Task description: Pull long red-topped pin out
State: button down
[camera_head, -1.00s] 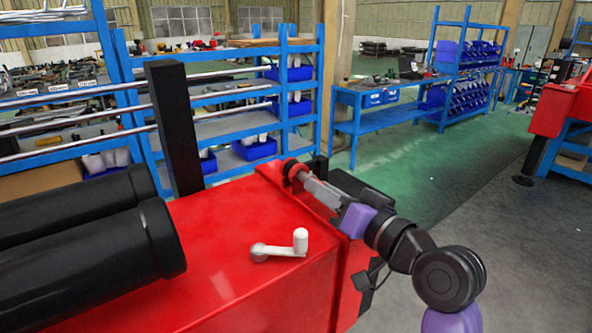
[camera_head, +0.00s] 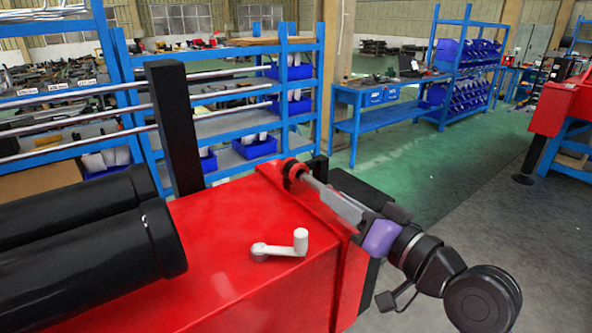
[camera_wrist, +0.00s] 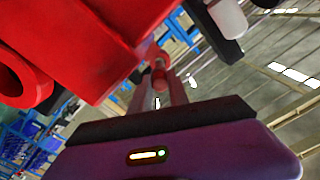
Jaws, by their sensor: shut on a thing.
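The long pin (camera_head: 313,184) shows in the head view as a short length of grey rod between a red ring on the red machine and my fingers. My gripper (camera_head: 336,199) is shut on the pin, at the machine's right edge, with its fingers lined up with the rod. In the wrist view a red piece (camera_wrist: 160,77), which looks like part of the pin, sits at the fingertips of my gripper (camera_wrist: 160,92). The pin's red top is mostly hidden by the fingers in the head view. Its far end is hidden at the ring.
The red machine (camera_head: 215,225) bears a white crank handle (camera_head: 300,241), black rollers (camera_head: 90,235) and a black post (camera_head: 175,130). A red ring (camera_head: 293,170) sits at its corner, beside a black block. Green floor (camera_head: 440,170) to the right is clear.

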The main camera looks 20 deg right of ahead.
jog(key=shift+v, duration=1.2)
